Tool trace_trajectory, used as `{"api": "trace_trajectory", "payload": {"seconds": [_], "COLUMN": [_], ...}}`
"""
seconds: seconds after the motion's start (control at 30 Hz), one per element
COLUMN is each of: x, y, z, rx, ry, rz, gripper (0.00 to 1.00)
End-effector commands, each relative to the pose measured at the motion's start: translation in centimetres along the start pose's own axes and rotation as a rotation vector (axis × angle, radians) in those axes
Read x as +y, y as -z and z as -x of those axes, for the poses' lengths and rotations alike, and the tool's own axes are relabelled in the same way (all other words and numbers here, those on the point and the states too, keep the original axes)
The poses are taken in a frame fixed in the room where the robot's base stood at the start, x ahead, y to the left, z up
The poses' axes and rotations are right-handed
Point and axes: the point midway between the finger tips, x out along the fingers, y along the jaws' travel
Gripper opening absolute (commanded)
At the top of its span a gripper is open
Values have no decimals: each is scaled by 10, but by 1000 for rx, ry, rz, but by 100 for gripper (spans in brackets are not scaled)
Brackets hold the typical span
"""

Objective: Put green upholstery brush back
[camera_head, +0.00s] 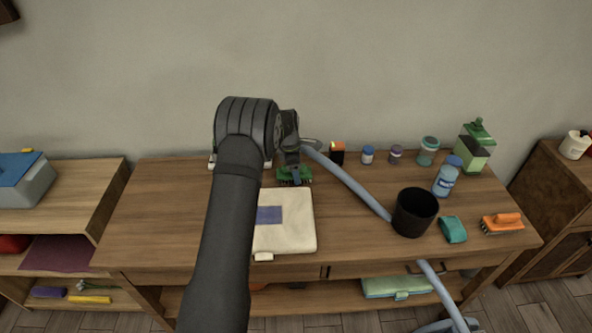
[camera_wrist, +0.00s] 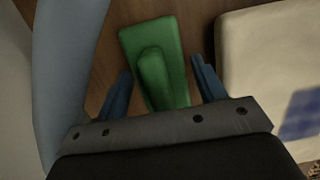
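The green upholstery brush (camera_head: 303,176) lies on the wooden table, behind the cream folded cloth. In the wrist view the brush (camera_wrist: 152,45) shows a broad block with a raised handle. My gripper (camera_head: 292,172) is right over the brush, and my wrist hides part of it in the head view. In the wrist view my gripper (camera_wrist: 163,87) has its two blue fingers apart, one on each side of the brush handle, with gaps visible on both sides.
The cream cloth (camera_head: 290,232) with a blue patch lies just in front. A grey hose (camera_head: 352,184) runs close beside my gripper towards a black cup (camera_head: 414,212). Bottles, jars, a teal sponge (camera_head: 453,229) and an orange brush (camera_head: 502,223) stand at the right. The table's left part is clear.

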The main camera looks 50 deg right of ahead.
Motion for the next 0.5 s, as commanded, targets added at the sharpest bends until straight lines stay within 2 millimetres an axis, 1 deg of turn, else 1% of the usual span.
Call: {"api": "trace_trajectory", "payload": {"seconds": [0.33,0.43,0.5], "x": [0,0,1], "y": [0,-1,-1], "z": [3,12,24], "rx": [0,0,-1], "ry": [0,-1,-3], "rz": [0,0,0], "gripper": [68,68,68]}}
